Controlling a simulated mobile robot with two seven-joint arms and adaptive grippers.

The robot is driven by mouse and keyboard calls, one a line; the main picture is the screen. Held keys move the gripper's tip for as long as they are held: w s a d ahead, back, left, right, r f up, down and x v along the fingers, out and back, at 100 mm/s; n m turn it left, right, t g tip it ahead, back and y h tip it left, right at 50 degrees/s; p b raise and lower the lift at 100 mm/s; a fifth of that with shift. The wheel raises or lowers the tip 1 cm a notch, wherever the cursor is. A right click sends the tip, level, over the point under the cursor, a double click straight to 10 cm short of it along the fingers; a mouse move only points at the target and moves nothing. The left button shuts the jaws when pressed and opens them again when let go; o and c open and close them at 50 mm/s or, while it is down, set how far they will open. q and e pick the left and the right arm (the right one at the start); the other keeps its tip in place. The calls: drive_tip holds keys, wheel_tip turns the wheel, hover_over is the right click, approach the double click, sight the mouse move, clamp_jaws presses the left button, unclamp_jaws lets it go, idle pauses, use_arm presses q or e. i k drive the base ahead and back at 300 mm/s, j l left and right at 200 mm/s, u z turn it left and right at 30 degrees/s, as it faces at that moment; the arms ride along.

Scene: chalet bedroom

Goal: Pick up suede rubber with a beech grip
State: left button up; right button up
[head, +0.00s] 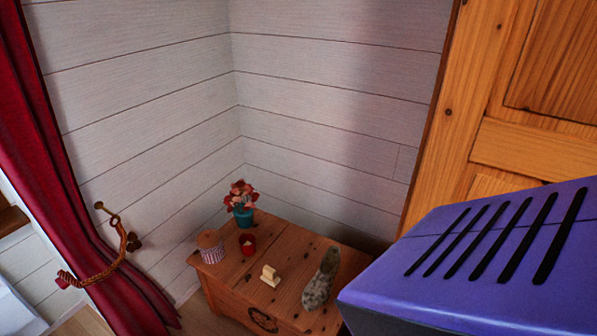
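A small pale wooden block with an upright grip (270,275), which looks like the suede rubber with a beech grip, stands on top of a wooden chest (285,243). It sits near the chest's front edge, apart from the things around it. Its underside is hidden. Neither of my grippers is in view.
Plank walls meet behind. A red curtain (62,170) hangs left; a wooden door or cupboard (540,137) stands right.

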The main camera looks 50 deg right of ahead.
sight(270, 275)
drive_tip(key=z, duration=1.25)
